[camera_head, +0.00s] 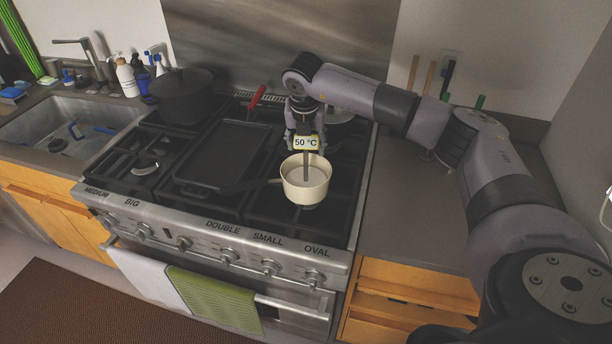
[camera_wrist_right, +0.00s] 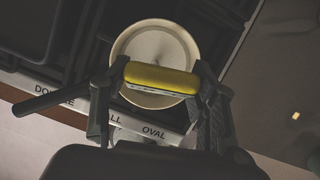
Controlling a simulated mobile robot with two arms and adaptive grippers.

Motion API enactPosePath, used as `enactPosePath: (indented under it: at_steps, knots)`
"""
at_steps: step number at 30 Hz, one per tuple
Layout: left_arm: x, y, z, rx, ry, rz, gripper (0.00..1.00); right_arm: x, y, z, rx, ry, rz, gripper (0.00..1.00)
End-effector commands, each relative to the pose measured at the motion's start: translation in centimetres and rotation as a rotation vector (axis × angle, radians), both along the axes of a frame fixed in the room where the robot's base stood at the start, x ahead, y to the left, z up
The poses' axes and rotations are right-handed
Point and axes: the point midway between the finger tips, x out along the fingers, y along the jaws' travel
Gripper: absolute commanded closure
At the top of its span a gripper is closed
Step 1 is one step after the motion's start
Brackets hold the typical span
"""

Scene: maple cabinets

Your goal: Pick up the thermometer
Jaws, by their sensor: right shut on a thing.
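The thermometer (camera_head: 306,143) has a yellow body with a display reading 50 °C and a dark probe pointing down. My right gripper (camera_head: 304,136) is shut on it above the stove. In the right wrist view the yellow thermometer (camera_wrist_right: 160,78) lies between the two fingers of my right gripper (camera_wrist_right: 155,85). The probe reaches down over the cream saucepan (camera_head: 306,189), and its tip appears to be at or inside the pan's opening. The saucepan also shows below the thermometer in the right wrist view (camera_wrist_right: 122,45). My left gripper is not in view.
A black griddle pan (camera_head: 222,155) and a dark pot (camera_head: 183,96) stand on the stove (camera_head: 335,228). A red-handled item (camera_head: 257,97) is behind the griddle. The counter (camera_head: 391,205) right of the stove is largely clear. Towels (camera_head: 214,299) hang on the oven handle.

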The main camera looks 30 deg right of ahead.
Motion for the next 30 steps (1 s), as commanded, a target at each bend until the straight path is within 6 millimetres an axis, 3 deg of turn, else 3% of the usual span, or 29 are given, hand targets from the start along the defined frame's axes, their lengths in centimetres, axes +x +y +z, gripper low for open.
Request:
enactPosePath:
  at_steps: [15,23,30]
  knots:
    - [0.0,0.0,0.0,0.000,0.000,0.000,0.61,0.0,0.0,0.1,0.000,-0.001,0.000,1.00]
    - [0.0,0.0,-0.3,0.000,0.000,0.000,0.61,0.1,0.0,0.7,0.000,-0.004,0.000,1.00]
    - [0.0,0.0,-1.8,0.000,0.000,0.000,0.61,0.2,0.0,4.3,0.001,-0.007,0.001,1.00]
